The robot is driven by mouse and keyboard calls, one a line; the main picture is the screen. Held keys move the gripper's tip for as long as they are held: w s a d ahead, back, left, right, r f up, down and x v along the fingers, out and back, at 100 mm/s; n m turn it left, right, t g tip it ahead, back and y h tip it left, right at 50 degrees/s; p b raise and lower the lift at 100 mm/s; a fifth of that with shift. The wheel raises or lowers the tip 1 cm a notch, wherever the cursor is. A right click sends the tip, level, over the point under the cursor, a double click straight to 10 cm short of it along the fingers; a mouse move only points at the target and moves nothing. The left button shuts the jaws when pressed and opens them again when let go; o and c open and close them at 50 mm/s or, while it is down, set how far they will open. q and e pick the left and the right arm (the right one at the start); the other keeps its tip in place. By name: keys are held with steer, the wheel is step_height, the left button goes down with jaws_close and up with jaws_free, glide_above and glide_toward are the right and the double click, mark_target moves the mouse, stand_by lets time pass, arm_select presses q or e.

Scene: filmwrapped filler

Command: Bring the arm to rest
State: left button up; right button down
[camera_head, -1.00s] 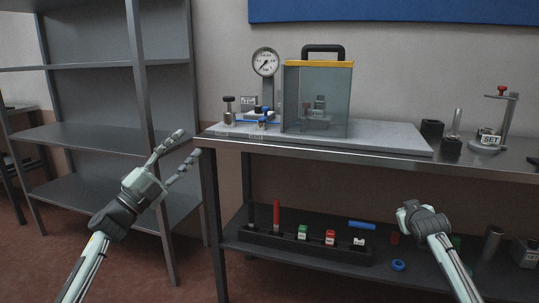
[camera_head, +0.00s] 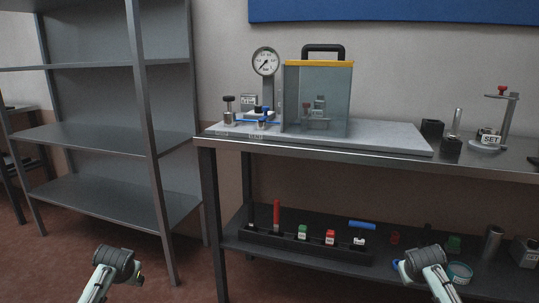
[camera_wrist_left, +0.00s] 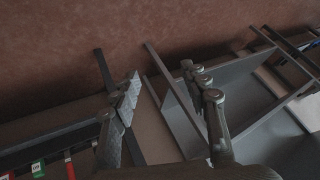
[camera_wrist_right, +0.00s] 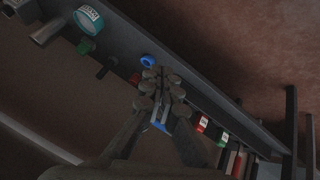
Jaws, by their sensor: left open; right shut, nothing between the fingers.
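My left gripper (camera_wrist_left: 163,82) shows in the left wrist view with its two fingers spread wide and nothing between them. In the head view only my left wrist shows, low at the left in front of the shelf rack, and its fingers are hidden. My right gripper (camera_wrist_right: 162,85) shows in the right wrist view with its fingers together and empty. In the head view my right wrist is low in front of the bench's lower shelf, and its fingers are hidden. Both grippers are clear of the bench top.
A grey shelf rack (camera_head: 90,135) stands at the left. The steel bench (camera_head: 390,158) carries a chamber (camera_head: 318,98), a gauge (camera_head: 265,62) and a SET stand (camera_head: 490,140).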

arm_select(q)
steer(key=s+d+f+g+h, duration=0.1)
steer(key=s+d+f, duration=0.2)
steer(key=s+f, duration=0.4)
steer(key=s+d+f+g, duration=0.1)
steer(key=s+d+f, duration=0.35)
steer(key=s, duration=0.45)
arm_select(e)
steer(key=s+a+f+g+y, duration=0.1)
steer(key=s+a+f, duration=0.2)
steer(key=s+f, duration=0.4)
steer(key=s+a+f+g, duration=0.1)
steer(key=s+a+f, duration=0.35)
steer(key=s, duration=0.45)
arm_select(q)
steer(key=s+d+f, duration=0.2)
steer(key=s, duration=0.7)
steer(key=s+d+f+m+g+h, duration=0.1)
steer(key=s+d+f, duration=0.1)
steer(key=s, duration=0.8)
steer(key=shift+s+d+g+h, duration=0.3)
arm_select(e)
steer(key=s+a+f, duration=0.2)
steer(key=s, duration=0.8)
steer(key=s+a+f+n+g+y, duration=0.1)
steer(key=s+a+f, duration=0.1)
steer(key=s, duration=0.7)
steer(key=shift+s+a+g+y, duration=0.3)
steer(key=shift+s+a, duration=0.05)
